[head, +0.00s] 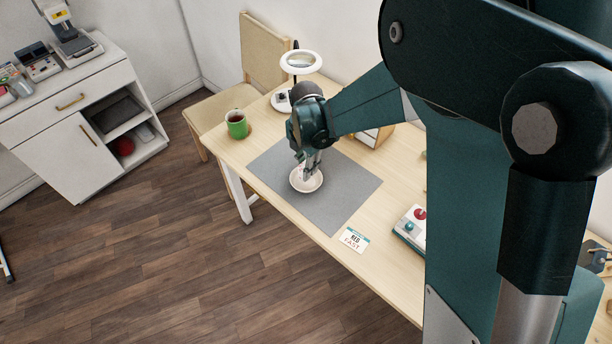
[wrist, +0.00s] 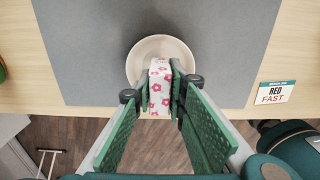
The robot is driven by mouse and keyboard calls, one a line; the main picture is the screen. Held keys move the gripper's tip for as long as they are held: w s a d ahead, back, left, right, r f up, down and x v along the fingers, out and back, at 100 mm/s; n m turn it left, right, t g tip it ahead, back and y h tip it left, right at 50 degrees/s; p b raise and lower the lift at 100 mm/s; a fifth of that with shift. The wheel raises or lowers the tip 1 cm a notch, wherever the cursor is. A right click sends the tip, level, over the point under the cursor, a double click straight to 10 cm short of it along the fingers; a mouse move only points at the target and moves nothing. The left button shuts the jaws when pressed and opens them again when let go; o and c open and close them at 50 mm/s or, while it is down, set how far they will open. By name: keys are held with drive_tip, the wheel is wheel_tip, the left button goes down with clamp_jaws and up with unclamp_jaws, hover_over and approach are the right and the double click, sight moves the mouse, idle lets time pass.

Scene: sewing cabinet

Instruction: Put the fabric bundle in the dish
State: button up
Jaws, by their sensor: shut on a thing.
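The fabric bundle (wrist: 160,88) is a small white block with pink flowers. My gripper (wrist: 162,80) is shut on it, with its green finger pads at its sides in the wrist view. The dish (wrist: 143,58) is round and pale, on the grey mat. The bundle overlaps the dish's near part in that view. In the head view, my gripper (head: 311,166) points down over the dish (head: 307,187), and the bundle is mostly hidden by the fingers. I cannot tell whether the bundle touches the dish.
The grey mat (head: 348,200) is clear around the dish. A card (head: 354,239) and a box with a red knob (head: 411,225) lie to the right.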

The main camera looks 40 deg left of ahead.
drive_tip(key=shift+f, duration=0.1)
drive_tip(key=shift+f, duration=1.8)
drive_tip(key=shift+f+b, duration=0.2)
drive_tip(key=shift+b, duration=0.25)
drive_tip(key=o, duration=0.8)
drive_tip(key=shift+c, duration=0.2)
drive_tip(key=shift+r, duration=0.15)
wheel_tip(320, 180, up, 12)
drive_tip(key=shift+r+p, duration=0.1)
drive_tip(key=shift+p, duration=0.9)
